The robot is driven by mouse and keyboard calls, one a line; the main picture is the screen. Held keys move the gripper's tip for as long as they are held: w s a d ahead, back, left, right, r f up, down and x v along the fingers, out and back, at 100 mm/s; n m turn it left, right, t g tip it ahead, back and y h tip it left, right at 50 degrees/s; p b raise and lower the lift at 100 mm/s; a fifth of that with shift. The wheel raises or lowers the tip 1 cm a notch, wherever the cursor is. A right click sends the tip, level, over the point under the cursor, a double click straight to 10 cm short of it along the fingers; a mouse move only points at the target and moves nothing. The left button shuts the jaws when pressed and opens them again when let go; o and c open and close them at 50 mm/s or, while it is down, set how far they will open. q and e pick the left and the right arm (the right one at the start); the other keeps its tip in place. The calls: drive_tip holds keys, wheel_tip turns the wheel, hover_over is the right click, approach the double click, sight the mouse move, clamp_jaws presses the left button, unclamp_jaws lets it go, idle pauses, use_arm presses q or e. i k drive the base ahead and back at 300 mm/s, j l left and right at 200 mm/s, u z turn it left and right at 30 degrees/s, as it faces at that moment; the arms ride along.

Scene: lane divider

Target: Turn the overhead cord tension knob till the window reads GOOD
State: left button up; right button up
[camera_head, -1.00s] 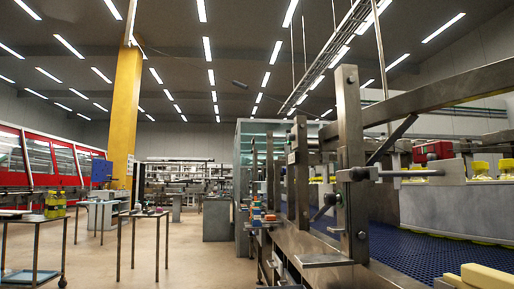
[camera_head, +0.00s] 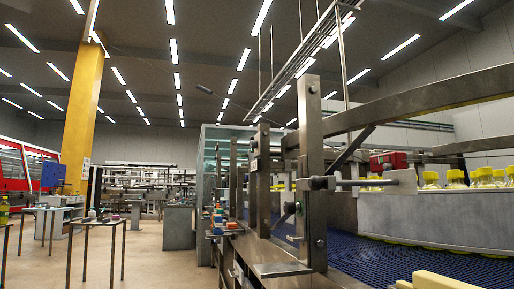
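A red box (camera_head: 389,161) sits on the machine's side rail at the right, above the blue belt; it may be the cord tension unit, but no knob or window reading can be made out on it. A dark clamp knob (camera_head: 320,183) with a horizontal rod is on the steel upright (camera_head: 311,170) to its left. A thin dark line with a small dark end piece (camera_head: 205,90) shows high up near the middle; I cannot tell whether it is the cord. Neither of my grippers is in view.
The blue mesh belt (camera_head: 390,262) runs along the right, with yellow-capped bottles (camera_head: 487,176) behind a grey guide wall (camera_head: 440,220). Steel beams cross above it. A yellow block (camera_head: 445,280) is at the bottom right. Small tables (camera_head: 100,224) stand left; open floor (camera_head: 165,262) lies between.

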sight(254, 143)
drive_tip(key=i+j+z, duration=0.15)
drive_tip(key=j, duration=0.3)
drive_tip(key=i+j+z, duration=0.2)
drive_tip(key=j, duration=0.3)
drive_tip(key=i+j+z, duration=0.15)
drive_tip(key=j, duration=0.35)
drive_tip(key=i+j+z, duration=0.15)
drive_tip(key=j, duration=0.4)
drive_tip(key=j+z, duration=0.2)
drive_tip(key=j, duration=0.3)
drive_tip(key=i+j, duration=0.1)
drive_tip(key=j, duration=0.2)
drive_tip(key=i+j, duration=0.15)
drive_tip(key=j, duration=0.15)
drive_tip(key=i+j, duration=0.1)
drive_tip(key=j, duration=0.2)
